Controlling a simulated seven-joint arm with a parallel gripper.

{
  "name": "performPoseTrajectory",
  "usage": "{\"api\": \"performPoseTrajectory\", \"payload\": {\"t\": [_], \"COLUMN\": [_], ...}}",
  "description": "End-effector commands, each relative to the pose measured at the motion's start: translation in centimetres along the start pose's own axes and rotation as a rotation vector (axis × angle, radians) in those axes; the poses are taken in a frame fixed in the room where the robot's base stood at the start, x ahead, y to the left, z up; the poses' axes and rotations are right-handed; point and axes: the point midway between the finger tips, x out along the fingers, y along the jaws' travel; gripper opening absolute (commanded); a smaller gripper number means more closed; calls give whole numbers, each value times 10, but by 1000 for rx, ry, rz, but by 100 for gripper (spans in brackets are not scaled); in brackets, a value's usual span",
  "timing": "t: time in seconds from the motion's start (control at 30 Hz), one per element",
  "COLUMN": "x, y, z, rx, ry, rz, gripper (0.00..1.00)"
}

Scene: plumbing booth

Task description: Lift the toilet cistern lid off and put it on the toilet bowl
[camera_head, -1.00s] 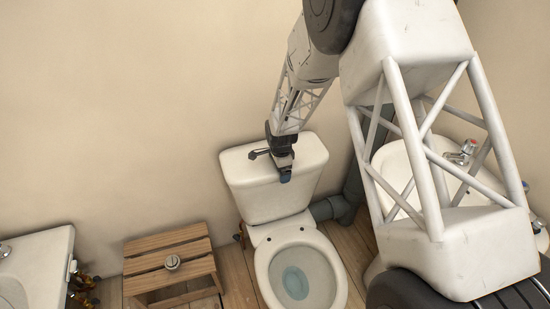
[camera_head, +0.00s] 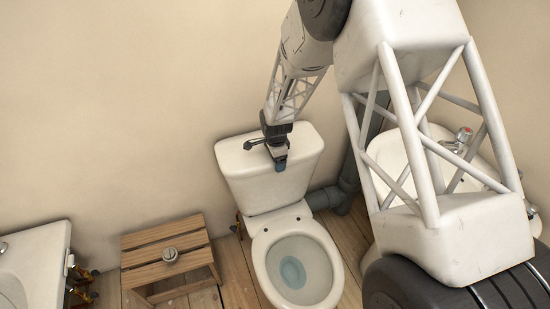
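The white toilet cistern (camera_head: 265,192) stands against the wall behind the bowl. Its white lid (camera_head: 238,158) appears seated on top, with no clear gap visible. My gripper (camera_head: 281,164) points down at the lid's front edge, right of its middle. Its dark body hides part of the lid, and I cannot tell whether the fingers touch or grip it. A dark lever-like part (camera_head: 253,143) shows just left of the gripper. The toilet bowl (camera_head: 256,268) is open in front, with water inside and nothing across its rim.
A wooden slatted stool (camera_head: 150,258) with a small round metal item (camera_head: 170,254) stands left of the bowl. A white basin (camera_head: 35,265) is at far left. Another basin with a tap (camera_head: 463,137) is at right, partly behind my arm. A grey pipe (camera_head: 345,190) runs beside the cistern.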

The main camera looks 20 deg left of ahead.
Motion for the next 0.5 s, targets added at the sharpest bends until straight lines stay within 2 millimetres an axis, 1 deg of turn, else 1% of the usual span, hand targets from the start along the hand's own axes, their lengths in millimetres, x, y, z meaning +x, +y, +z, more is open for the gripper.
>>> {"api": "performPoseTrajectory", "payload": {"t": [0.03, 0.27, 0.4, 0.5], "x": [-5, -20, -35, -35], "y": [-2, -2, -2, 9], "z": [0, 0, 0, 1], "rx": [0, 0, 0, 0], "ry": [1, 1, 1, 0], "rz": [-5, -6, -6, -3], "gripper": [11, 11, 11, 11]}}
